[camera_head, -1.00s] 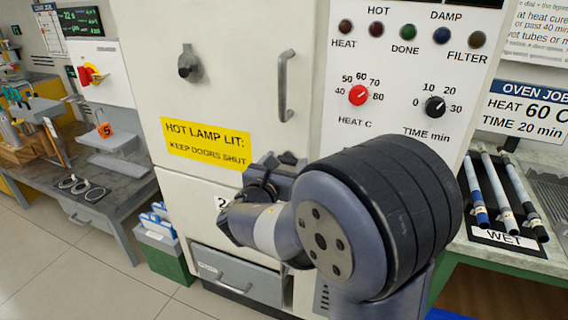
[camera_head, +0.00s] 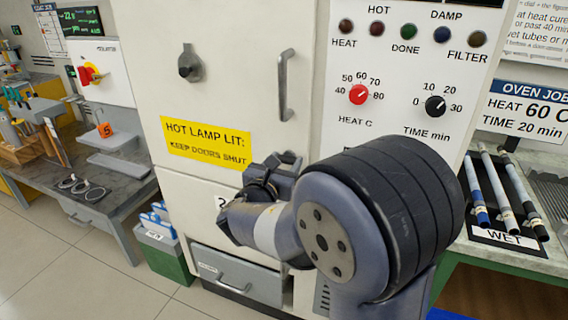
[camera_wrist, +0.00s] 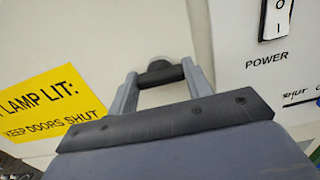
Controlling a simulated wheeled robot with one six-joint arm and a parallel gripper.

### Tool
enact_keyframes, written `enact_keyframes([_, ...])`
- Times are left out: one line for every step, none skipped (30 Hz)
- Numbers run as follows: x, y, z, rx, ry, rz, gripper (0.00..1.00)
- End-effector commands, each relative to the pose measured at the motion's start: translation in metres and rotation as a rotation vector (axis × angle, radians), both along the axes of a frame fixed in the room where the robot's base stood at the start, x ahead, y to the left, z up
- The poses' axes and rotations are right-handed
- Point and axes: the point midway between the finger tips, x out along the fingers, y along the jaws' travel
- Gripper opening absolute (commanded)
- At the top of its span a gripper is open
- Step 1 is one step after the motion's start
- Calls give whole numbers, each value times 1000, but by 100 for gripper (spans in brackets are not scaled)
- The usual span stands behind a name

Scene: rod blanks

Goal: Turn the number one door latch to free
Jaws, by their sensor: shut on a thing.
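My gripper (camera_wrist: 160,74) is shut on a dark latch bar (camera_wrist: 162,75) on the pale oven front, with one finger at each end of the bar. The bar lies nearly level in the wrist view, with a rounded dark hub behind it. In the head view my gripper (camera_head: 272,172) is at the right of the yellow label, and my arm hides most of the latch. No number one plate shows beside it. The upper door (camera_head: 225,35) is shut and carries a dark round knob (camera_head: 189,66) on a grey mount and a grey bar handle (camera_head: 285,85).
The lower door (camera_head: 185,205) has a plate with a 2, partly covered by my arm. The control panel (camera_head: 405,75) is at the right; a power switch (camera_wrist: 277,18) shows in the wrist view. Wet rods (camera_head: 500,195) lie on the right bench. Floor is clear at lower left.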

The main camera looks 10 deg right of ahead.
Motion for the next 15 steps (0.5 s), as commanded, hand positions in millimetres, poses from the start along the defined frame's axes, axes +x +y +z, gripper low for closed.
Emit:
enact_keyframes([0,0,-2,10,-7,1,24])
enact_keyframes([0,0,-2,17,-12,1,24])
enact_keyframes([0,0,-3,29,-21,1,24])
enact_keyframes([0,0,-3,40,-29,1,24])
enact_keyframes([0,0,-4,53,-38,0,24])
enact_keyframes([0,0,-4,71,-53,0,24])
enact_keyframes([0,0,-4,87,-64,0,24])
enact_keyframes([0,0,-4,102,-77,0,24])
enact_keyframes([0,0,-5,126,-94,0,24])
enact_keyframes([0,0,-6,145,-108,0,24])
enact_keyframes([0,0,-6,165,-123,0,24])
enact_keyframes([0,-1,-6,195,-144,0,24])
enact_keyframes([0,-1,-6,216,-160,1,24])
enact_keyframes([0,-1,-7,240,-177,1,24])
enact_keyframes([-1,-1,-7,269,-199,0,24])
